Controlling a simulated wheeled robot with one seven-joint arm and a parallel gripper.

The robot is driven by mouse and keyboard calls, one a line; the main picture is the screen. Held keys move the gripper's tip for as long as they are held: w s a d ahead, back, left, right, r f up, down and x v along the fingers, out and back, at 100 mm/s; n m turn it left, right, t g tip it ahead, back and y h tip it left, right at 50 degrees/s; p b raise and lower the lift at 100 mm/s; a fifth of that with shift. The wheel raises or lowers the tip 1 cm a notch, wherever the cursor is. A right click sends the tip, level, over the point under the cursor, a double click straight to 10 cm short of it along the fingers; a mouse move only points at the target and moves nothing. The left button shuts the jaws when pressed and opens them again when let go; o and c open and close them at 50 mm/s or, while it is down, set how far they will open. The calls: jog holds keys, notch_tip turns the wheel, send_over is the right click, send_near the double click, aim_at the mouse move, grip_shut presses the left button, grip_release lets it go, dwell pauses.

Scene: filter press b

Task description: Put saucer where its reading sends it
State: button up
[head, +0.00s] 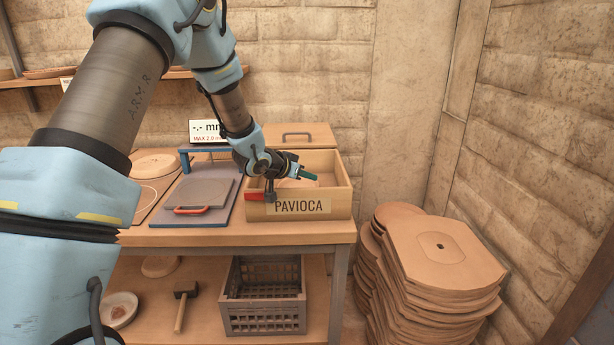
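My gripper (281,184) is over the wooden box labelled PAVIOCA (340,200), with its teal and red fingers spread apart. A pale, round, saucer-like piece (297,183) shows partly in the box, just below and between the fingers; the gripper hides some of it, and I cannot tell whether they touch. The gauge display (203,130) shows "-.- mm" and "MAX 2.0 mm", partly hidden by my arm. Under it is a blue stand with a grey plate (200,193) and an orange handle.
A lidded wooden box (305,134) stands behind the PAVIOCA box. A round disc (155,163) lies on the left board. Below are a dish (119,308), a mallet (182,300) and a dark slatted crate (262,312). Stacked plates (440,255) stand right of the bench.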

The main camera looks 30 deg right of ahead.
jog(key=shift+o, duration=1.2)
jog(key=shift+r, duration=0.15)
jog(key=b+v, duration=0.1)
jog(key=v, duration=1.1)
jog(key=w+a+n+y, duration=0.1)
jog(key=a, duration=0.2)
jog(key=w+a+n+t+y, duration=0.1)
jog(key=a, duration=0.2)
jog(key=w+a+y, duration=0.1)
jog(key=a, duration=0.2)
jog(key=shift+a+f+n+t, duration=0.1)
jog(key=shift+f+n+t, duration=0.25)
jog(key=shift+n+t, duration=0.05)
jog(key=s+a+f+n+y, duration=0.1)
jog(key=a+n+y, duration=0.25)
jog(key=a, duration=0.85)
jog(key=s+a+f+n+g+y, duration=0.2)
jog(key=s+a+n+g+y, duration=0.2)
jog(key=s+a, duration=0.9)
jog(key=shift+s+a+n+g, duration=0.2)
jog(key=shift+s+n+g, duration=0.4)
jog(key=shift+s, duration=0.65)
